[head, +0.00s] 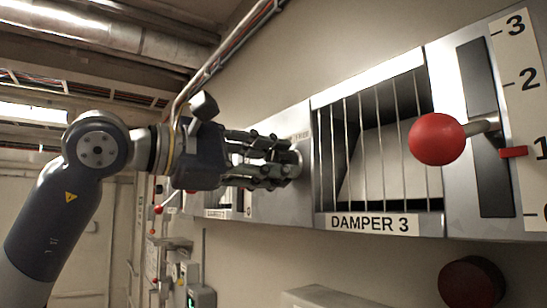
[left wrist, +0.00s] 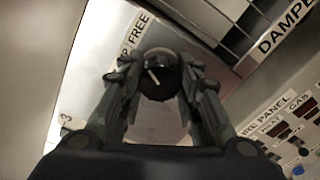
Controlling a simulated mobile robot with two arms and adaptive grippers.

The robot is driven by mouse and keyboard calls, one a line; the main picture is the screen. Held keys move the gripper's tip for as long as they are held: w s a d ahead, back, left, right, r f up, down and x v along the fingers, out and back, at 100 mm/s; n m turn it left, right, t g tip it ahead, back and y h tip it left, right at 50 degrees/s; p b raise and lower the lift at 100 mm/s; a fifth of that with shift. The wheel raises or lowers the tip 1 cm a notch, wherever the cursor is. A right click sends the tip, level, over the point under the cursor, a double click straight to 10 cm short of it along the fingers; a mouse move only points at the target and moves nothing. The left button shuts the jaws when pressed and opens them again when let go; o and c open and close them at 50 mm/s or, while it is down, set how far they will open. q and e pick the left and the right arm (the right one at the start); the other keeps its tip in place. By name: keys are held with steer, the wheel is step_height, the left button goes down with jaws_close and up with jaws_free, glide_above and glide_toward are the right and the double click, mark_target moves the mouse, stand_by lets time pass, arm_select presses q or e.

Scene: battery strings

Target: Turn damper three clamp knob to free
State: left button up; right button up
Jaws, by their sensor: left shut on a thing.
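The damper three unit shows in the head view with its label (head: 370,223) reading DAMPER 3 below a barred opening. The clamp knob (left wrist: 158,76) is a dark round knob with a pale pointer line, seen between my fingers in the left wrist view. A FREE label (left wrist: 138,32) is on the plate beside it. My left gripper (head: 292,165) is shut on the knob, its fingers around it. In the head view the fingers hide most of the knob. My right gripper is not in view.
A red ball lever (head: 437,139) sticks out right of the opening, beside a scale (head: 524,110) with a red marker near 1. A dark red round thing (head: 471,282) is below.

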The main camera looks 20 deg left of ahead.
arm_select(q)
steer(key=shift+m+p, duration=0.35)
steer(key=shift+m, duration=1.25)
